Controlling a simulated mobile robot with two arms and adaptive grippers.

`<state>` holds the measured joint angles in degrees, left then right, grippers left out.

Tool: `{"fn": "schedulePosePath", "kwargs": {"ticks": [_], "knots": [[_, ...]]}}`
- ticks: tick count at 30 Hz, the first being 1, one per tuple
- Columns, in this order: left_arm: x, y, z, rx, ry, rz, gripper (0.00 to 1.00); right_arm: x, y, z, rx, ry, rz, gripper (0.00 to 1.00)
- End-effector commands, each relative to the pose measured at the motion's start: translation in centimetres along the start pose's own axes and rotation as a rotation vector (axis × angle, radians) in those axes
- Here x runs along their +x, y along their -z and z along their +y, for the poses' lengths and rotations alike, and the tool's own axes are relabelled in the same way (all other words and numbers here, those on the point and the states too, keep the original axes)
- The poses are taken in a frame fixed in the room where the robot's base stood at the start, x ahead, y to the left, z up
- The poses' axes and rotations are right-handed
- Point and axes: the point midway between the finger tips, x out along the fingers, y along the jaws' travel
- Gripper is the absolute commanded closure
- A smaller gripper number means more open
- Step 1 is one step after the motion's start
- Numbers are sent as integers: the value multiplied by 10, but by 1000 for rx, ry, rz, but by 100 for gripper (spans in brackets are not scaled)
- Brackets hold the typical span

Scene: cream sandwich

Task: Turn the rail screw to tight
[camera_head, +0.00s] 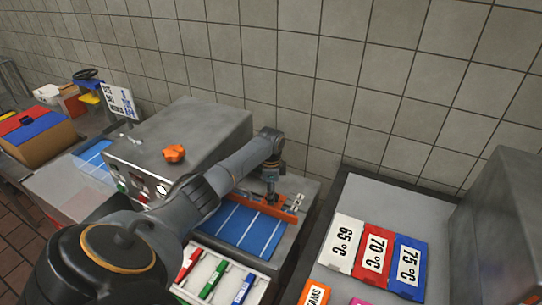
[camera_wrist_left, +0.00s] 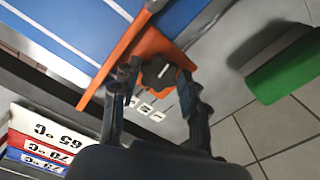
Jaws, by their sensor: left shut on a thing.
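The orange rail (camera_head: 288,215) lies across the far right end of the blue striped belt. In the head view my left gripper (camera_head: 270,196) points down at the rail, and the knob is hidden there. Small white label plates (camera_wrist_left: 146,109) lie near the knob. My right gripper is not in view.
A grey machine housing (camera_head: 205,130) with another orange knob (camera_head: 174,153) stands left of the belt. A tray (camera_head: 228,262) holds red, green and blue pieces in front. Temperature cards (camera_head: 375,252) lie on the right counter. A green object (camera_wrist_left: 285,68) shows in the wrist view.

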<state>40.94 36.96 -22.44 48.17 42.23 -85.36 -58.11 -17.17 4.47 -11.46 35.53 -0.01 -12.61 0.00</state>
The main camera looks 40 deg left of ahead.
Motion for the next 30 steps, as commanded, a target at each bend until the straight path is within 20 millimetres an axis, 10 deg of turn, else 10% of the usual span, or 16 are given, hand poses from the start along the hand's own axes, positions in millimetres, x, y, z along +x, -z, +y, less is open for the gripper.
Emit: {"fn": "schedulePosePath", "kwargs": {"ticks": [27,28,30], "knots": [[1,0,0,180,-2,-1,88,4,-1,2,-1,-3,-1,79],[1,0,0,180,-2,-1,52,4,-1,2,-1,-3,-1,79],[1,0,0,180,-2,-1,46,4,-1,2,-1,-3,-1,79]]}}
